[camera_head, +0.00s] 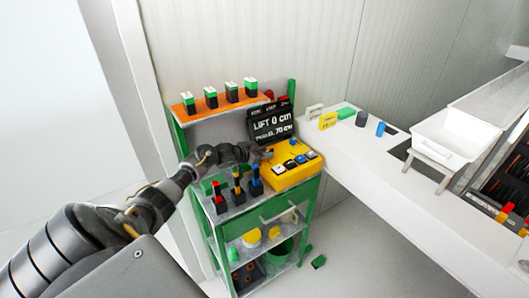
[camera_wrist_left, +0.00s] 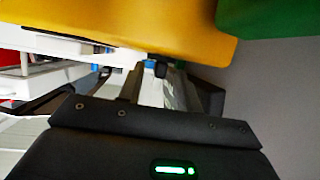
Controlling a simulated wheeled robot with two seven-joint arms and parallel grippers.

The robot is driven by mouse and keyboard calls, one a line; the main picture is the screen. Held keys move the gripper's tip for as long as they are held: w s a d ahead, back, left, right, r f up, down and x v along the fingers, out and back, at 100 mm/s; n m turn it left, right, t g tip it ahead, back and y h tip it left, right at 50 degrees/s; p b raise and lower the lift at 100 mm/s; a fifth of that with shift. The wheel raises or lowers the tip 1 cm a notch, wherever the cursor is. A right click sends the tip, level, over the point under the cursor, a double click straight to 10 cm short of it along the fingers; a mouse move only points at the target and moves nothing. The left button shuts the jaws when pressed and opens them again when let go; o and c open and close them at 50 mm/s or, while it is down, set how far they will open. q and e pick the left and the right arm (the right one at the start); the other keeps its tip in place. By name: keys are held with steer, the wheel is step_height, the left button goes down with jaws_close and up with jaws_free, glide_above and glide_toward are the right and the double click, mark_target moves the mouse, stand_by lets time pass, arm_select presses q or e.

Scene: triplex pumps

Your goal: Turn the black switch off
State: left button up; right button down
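The yellow control box (camera_head: 287,178) sits on the top of the green cart, with a row of small dark, white and blue switches (camera_head: 290,164) on its upper face. They are too small to tell which is the black switch or how it is set. My left gripper (camera_head: 262,153) is at the back left corner of the box, in front of the display. In the left wrist view, yellow fills the top, and a small black knob (camera_wrist_left: 159,68) shows beyond the gripper body, between the fingers, which look apart. Contact cannot be told. My right gripper is out of view.
A black display (camera_head: 271,123) stands behind the box. Red, black and blue-topped tools (camera_head: 238,185) stand on the cart left of it. An orange shelf (camera_head: 228,100) holds several green-topped blocks. A white bench (camera_head: 400,190) with a tray (camera_head: 441,152) is at right.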

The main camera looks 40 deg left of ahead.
arm_select(q)
steer(key=shift+w+f, duration=0.1)
jaws_close()
steer(key=shift+w+a+f+m+h+b, duration=0.15)
steer(key=shift+m+h+b, duration=0.25)
steer(key=shift+b, duration=0.5)
steer(key=shift+m+h+b, duration=0.35)
steer(key=shift+m+h, duration=0.05)
steer(key=shift+r+g, duration=0.2)
steer(key=shift+g, duration=0.1)
jaws_free()
steer(key=shift+s, duration=0.2)
